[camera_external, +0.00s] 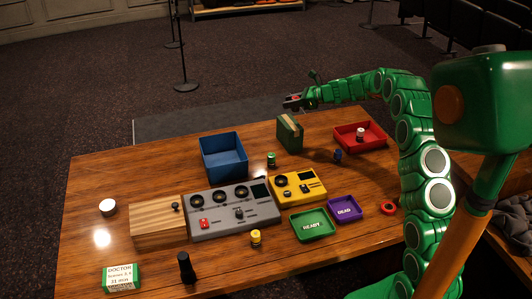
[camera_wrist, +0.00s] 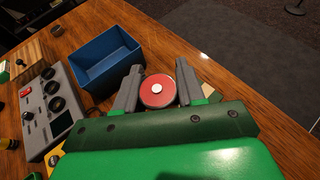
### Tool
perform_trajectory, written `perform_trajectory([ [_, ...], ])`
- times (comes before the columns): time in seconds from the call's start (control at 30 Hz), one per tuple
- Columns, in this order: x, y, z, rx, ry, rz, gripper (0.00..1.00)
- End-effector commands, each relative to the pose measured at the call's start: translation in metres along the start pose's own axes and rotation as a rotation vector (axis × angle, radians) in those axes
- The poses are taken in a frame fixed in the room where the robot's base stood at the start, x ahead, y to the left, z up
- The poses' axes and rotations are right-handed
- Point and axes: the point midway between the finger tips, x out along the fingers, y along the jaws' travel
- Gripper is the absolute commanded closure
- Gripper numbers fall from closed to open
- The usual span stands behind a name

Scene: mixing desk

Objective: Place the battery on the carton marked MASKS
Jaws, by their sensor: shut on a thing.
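My gripper (camera_external: 292,101) is raised above the back of the desk, close to the green carton with a tan top strip (camera_external: 289,136). It is shut on a red battery with a pale centre (camera_wrist: 157,91), seen end-on between the fingers in the wrist view, where the gripper (camera_wrist: 160,70) also shows. The battery is a small red patch in the external view. The green carton stands upright below my gripper; no MASKS lettering can be read on it. Another green-and-white carton (camera_external: 120,278), with lettering beginning DOCTOR, lies at the front left.
A blue bin (camera_external: 224,156) stands left of the green carton, a red tray (camera_external: 371,139) right. A grey mixer (camera_external: 234,215) and yellow device (camera_external: 298,187) fill the middle. READY (camera_external: 313,226) and DEAD (camera_external: 344,209) trays are in front. Several small cylinders stand around.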

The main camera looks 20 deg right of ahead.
Motion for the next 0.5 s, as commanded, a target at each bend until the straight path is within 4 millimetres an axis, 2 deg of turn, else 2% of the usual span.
perform_trajectory([
  [0.3,0.026,-0.019,-0.022,0.0,-0.001,0.001,0.97],
  [0.5,0.034,-0.025,-0.027,-0.001,-0.001,0.0,0.97],
])
